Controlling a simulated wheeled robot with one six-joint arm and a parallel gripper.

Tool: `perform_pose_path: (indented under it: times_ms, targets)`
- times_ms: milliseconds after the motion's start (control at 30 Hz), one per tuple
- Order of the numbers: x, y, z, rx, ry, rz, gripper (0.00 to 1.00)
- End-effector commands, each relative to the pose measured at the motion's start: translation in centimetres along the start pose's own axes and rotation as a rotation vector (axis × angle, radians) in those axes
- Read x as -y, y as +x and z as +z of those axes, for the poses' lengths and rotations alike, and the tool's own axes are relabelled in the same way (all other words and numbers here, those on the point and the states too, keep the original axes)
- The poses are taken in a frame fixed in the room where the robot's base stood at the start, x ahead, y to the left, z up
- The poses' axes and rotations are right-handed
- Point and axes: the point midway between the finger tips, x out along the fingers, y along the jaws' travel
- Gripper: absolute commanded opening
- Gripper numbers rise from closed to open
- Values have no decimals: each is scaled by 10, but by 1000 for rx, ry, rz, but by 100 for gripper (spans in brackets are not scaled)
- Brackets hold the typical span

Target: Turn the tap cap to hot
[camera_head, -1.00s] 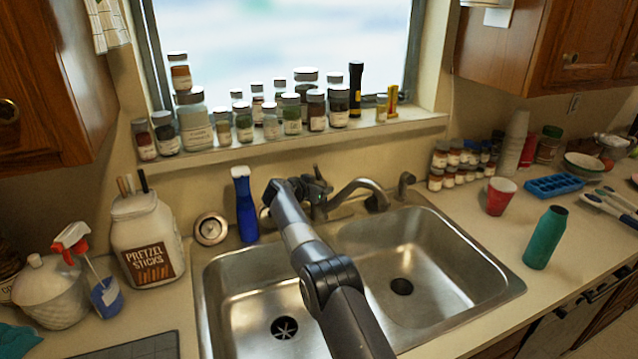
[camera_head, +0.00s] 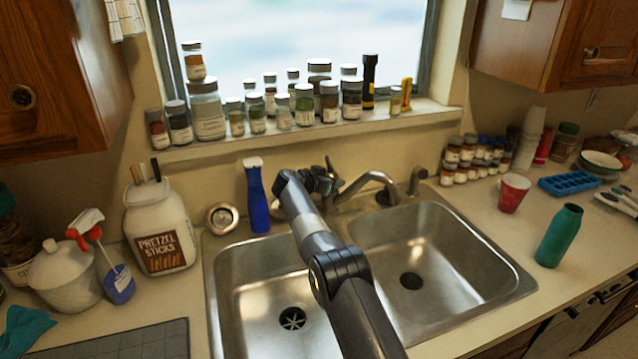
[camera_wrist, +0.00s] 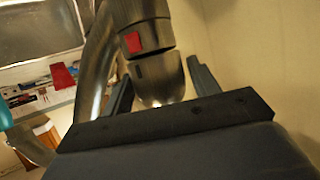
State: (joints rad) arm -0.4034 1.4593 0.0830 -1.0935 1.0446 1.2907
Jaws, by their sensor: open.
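The metal tap (camera_head: 372,184) stands behind the double sink, its spout curving to the right. In the wrist view the tap body (camera_wrist: 148,18) carries a red square mark. The rounded metal tap cap (camera_wrist: 160,75) adjoins it, with a short dark mark close to the red one, nearly in line with it. My gripper (camera_wrist: 162,88) is open, one finger on each side of the cap. I cannot tell whether the fingers touch it. In the head view my gripper (camera_head: 325,180) is at the tap's base and partly hides it.
A blue bottle (camera_head: 257,198) stands just left of my wrist. Several jars line the windowsill (camera_head: 420,112) above the tap. A pretzel jar (camera_head: 160,228) stands at left; a red cup (camera_head: 513,192) and a green bottle (camera_head: 559,235) stand at right. The sink basins (camera_head: 440,240) are empty.

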Motion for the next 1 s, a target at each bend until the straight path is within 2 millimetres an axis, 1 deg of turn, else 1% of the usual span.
perform_pose_path:
  times_ms: [267, 533, 700, 833, 1000]
  targets:
    - [0, -26, 3, -1, -1, -3, 57]
    - [1, -68, 2, -1, 0, -4, 57]
    - [0, -91, 1, -2, 1, -3, 57]
    - [0, -100, 1, -1, 0, -2, 57]
    - [0, -103, 0, -1, 0, -1, 57]
